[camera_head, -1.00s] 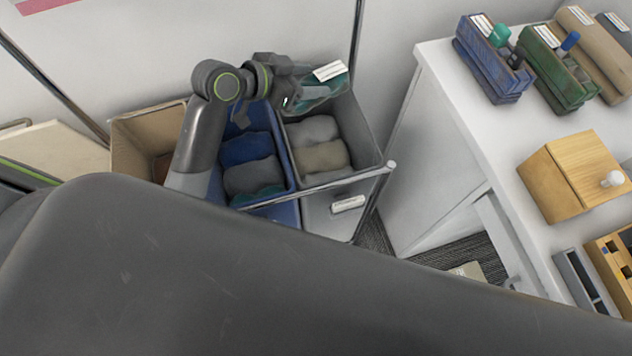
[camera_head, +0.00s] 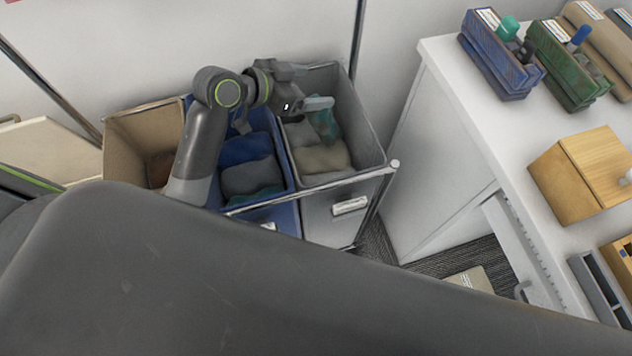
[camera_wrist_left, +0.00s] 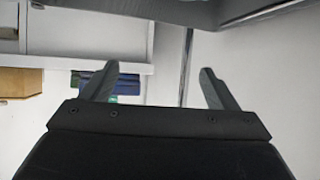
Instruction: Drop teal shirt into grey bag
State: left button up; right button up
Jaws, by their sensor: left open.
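The teal shirt (camera_head: 325,123) lies in the grey bag (camera_head: 345,175), on the right side of the rack, against other folded cloth. My left gripper (camera_head: 318,103) is open above the grey bag, close over the shirt, and partly covers it. Whether a finger still touches the shirt cannot be told. In the left wrist view the gripper's two fingers (camera_wrist_left: 158,88) are spread with nothing between them. My right gripper is not in view.
A blue bag (camera_head: 285,217) with folded cloth and a tan bag (camera_head: 130,130) stand left of the grey bag. The metal rack rail (camera_head: 330,184) crosses in front. A white desk (camera_head: 460,90) with several boxes is at the right.

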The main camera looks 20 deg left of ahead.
pick_arm(q)
jog(key=p+v, duration=0.1)
jog(key=v, duration=1.6)
jog(key=shift+s, duration=0.2)
jog(key=shift+a, duration=0.1)
dwell(0.4)
